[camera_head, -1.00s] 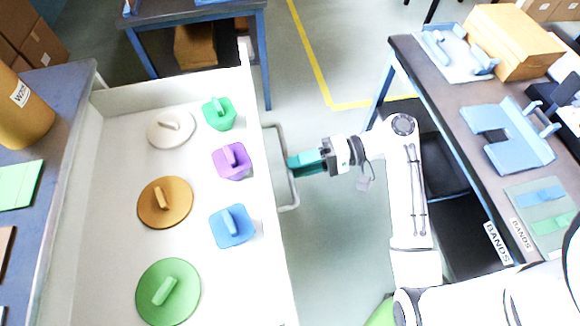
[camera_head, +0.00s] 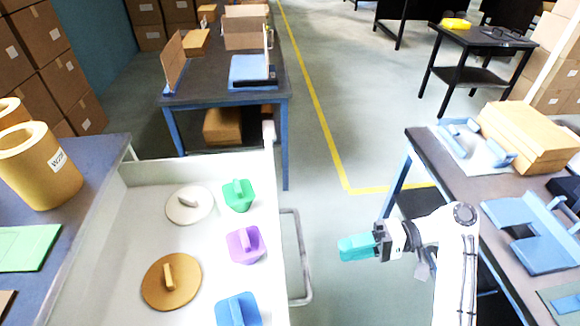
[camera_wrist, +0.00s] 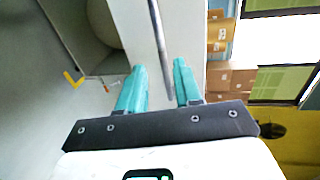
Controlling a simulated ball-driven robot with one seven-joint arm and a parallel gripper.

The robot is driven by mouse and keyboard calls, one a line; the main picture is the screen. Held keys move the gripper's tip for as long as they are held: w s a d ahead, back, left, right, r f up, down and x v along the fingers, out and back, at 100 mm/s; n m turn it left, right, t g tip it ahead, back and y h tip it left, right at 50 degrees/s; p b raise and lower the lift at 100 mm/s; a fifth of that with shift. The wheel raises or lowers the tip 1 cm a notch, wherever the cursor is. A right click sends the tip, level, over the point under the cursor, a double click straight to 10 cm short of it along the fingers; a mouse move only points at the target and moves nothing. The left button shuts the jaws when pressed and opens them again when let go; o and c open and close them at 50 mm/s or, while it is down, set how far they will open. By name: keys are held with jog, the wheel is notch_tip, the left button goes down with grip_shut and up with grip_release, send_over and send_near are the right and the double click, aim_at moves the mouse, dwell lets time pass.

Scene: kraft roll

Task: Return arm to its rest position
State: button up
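My arm (camera_head: 455,265) reaches out between the drawer and the right-hand table. My gripper (camera_head: 342,248) has teal fingers and is just right of the drawer's grey bar handle (camera_head: 303,262), with a gap between them in the head view. In the wrist view the two fingers (camera_wrist: 159,68) stand apart with nothing held. The handle bar (camera_wrist: 157,35) runs through the gap between them there, and I cannot tell how deep it sits. The white drawer (camera_head: 150,172) is open, with its handle on its right side.
In the drawer lie white (camera_head: 183,207), brown (camera_head: 185,280), green (camera_head: 238,203), purple (camera_head: 246,252) and blue (camera_head: 230,312) knobbed pieces. The right table (camera_head: 428,150) carries blue holders and a box (camera_head: 530,140). Clear floor (camera_head: 345,140) lies ahead, and a kraft roll (camera_head: 35,175) stands at left.

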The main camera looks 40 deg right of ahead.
jog(key=s+a+f+n+g+h, duration=0.1)
jog(key=s+a+f+g+h, duration=0.1)
jog(key=a+f+g+h, duration=0.45)
jog(key=s+f+n+g+h, duration=0.1)
jog(key=s+f+n+h, duration=0.2)
jog(key=s+n+h, duration=0.2)
jog(key=shift+s+a+f+n+g+h, duration=0.35)
jog(key=shift+s+h, duration=0.3)
jog(key=shift+s, duration=0.45)
jog(key=shift+s, duration=0.15)
